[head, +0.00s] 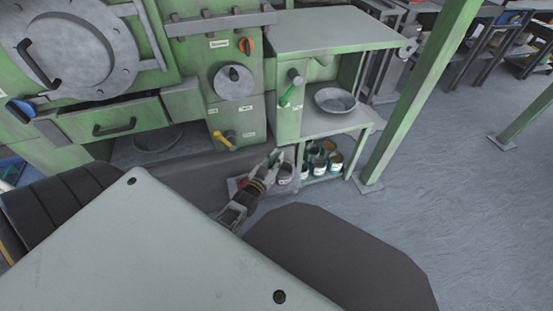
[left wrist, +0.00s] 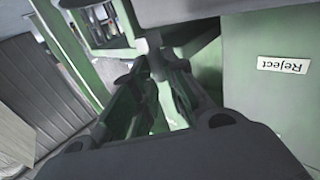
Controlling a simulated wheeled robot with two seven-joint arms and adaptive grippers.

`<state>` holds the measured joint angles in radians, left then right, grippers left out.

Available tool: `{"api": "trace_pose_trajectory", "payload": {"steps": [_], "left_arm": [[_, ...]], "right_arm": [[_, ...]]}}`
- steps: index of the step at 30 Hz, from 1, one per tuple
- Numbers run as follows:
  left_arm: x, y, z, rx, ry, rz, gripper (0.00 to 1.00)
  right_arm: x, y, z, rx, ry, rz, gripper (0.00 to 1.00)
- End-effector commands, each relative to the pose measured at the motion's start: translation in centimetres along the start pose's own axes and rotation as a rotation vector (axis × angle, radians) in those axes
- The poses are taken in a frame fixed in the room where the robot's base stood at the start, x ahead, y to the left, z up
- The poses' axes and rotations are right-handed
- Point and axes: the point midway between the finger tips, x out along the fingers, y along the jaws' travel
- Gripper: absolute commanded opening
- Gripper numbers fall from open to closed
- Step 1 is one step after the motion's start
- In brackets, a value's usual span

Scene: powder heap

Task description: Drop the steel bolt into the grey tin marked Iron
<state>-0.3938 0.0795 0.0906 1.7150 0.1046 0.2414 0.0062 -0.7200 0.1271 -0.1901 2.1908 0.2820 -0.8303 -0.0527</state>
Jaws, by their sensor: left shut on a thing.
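My left gripper (head: 276,158) reaches in from below beside the green machine, just left of and slightly above a grey tin (head: 285,174) with a pale label. In the left wrist view its two fingers (left wrist: 156,68) come together on a small grey thing, taken as the steel bolt; its shape is hard to make out. Several more tins with white labels (head: 320,162) stand on the lower shelf to the right. The writing on the tins is too small to read, so I cannot tell which is marked Iron. My right gripper is not in view.
A shallow grey pan (head: 335,100) stands on the shelf above the tins. A Reject label (left wrist: 283,64) is on a green panel. Open floor lies right.

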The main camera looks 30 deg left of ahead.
Motion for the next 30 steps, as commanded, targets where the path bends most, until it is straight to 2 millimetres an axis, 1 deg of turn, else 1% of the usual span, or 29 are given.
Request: {"api": "trace_pose_trajectory", "payload": {"steps": [3, 4, 9, 22, 26, 30], "left_arm": [[0.0, 0.0, -0.1, 0.0, 0.001, 0.0, 0.0], [0.0, 0.0, -0.1, 0.0, 0.001, 0.0, 0.17], [0.0, 0.0, 0.0, 0.0, 0.001, 0.0, 0.38], [-0.2, 0.0, 0.0, 0.0, -0.001, 0.0, 0.39], [-0.6, 0.0, 0.1, 0.0, -0.001, 0.0, 0.39], [-1.5, 0.0, 0.1, 0.0, -0.002, 0.0, 0.39]], "right_arm": [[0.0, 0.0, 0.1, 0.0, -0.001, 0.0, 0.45], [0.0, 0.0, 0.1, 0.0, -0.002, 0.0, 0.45], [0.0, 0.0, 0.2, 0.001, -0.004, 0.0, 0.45], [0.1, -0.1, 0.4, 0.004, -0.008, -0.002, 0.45], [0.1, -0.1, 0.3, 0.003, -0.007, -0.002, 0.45], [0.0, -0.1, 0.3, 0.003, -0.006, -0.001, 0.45]]}}
